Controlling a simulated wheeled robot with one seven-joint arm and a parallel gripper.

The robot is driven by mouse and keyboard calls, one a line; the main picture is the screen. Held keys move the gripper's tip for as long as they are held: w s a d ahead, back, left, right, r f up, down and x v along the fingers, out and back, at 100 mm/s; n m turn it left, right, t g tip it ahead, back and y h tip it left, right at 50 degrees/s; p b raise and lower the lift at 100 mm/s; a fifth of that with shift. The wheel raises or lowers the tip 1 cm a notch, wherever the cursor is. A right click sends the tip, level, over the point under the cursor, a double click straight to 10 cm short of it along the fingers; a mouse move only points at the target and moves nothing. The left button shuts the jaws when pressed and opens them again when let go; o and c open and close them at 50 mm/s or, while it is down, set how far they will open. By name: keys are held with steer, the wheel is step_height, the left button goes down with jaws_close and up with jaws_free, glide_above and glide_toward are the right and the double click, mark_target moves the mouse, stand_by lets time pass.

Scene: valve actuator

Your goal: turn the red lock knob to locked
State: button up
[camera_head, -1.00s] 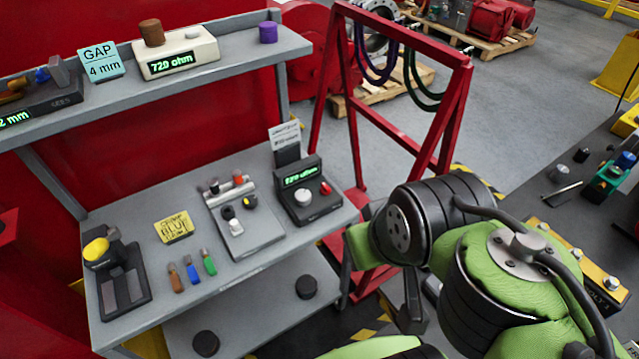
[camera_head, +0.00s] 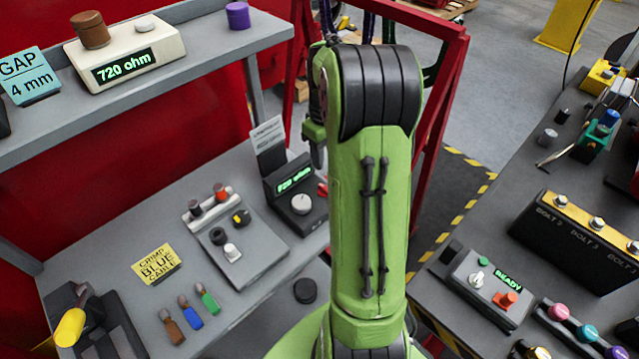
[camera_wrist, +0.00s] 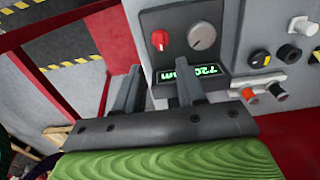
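The red lock knob (camera_wrist: 160,39) sits beside a grey dial knob (camera_wrist: 202,36) on a dark meter box (camera_wrist: 232,30) in the wrist view. A pale mark shows on the red knob's face. The meter's green display (camera_wrist: 196,71) reads 720. In the head view the red knob (camera_head: 321,189) is at the box's right edge, close to my wrist. My gripper (camera_wrist: 159,65) is open and empty, its two fingers pointing toward the box. The red knob lies ahead of the gap between the fingertips and looks clear of them. In the head view my arm hides most of the gripper.
A grey panel with several knobs (camera_head: 233,249) stands left of the meter. A sign card (camera_head: 268,136) rises behind it. The upper shelf (camera_head: 160,75) overhangs the bench's back. A red frame (camera_head: 452,90) stands behind my arm. Another bench with a READY box (camera_head: 487,287) is at right.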

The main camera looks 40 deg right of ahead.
mark_target(324, 187)
steer(key=f+b, duration=0.1)
steer(key=f, duration=0.9)
steer(key=shift+w+f+b, duration=0.2)
steer(key=shift+f+b, duration=0.15)
steer(key=shift+b, duration=0.05)
jaws_close()
